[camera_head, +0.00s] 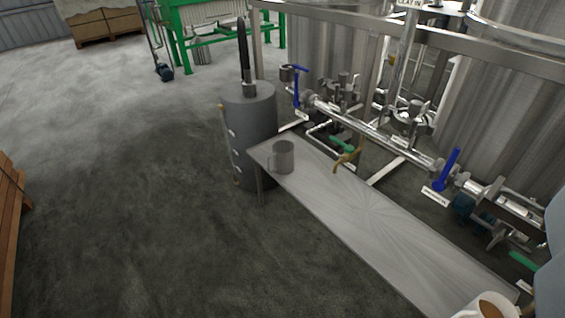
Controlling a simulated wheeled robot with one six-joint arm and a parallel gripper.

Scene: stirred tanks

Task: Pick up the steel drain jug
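The steel drain jug (284,157) is a small grey metal mug-like vessel with a handle on its left side. It stands upright near the far left end of a long steel bench (375,225). Nothing is touching it except the bench top. My gripper's fingers do not show in this view, so I cannot see whether they are open or shut.
A grey cylinder (250,125) with a black hose stands just behind the bench's far end. Pipes with blue-handled valves (447,170) and steel tanks (505,90) line the right. A white container (487,306) with brown contents is at bottom right.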

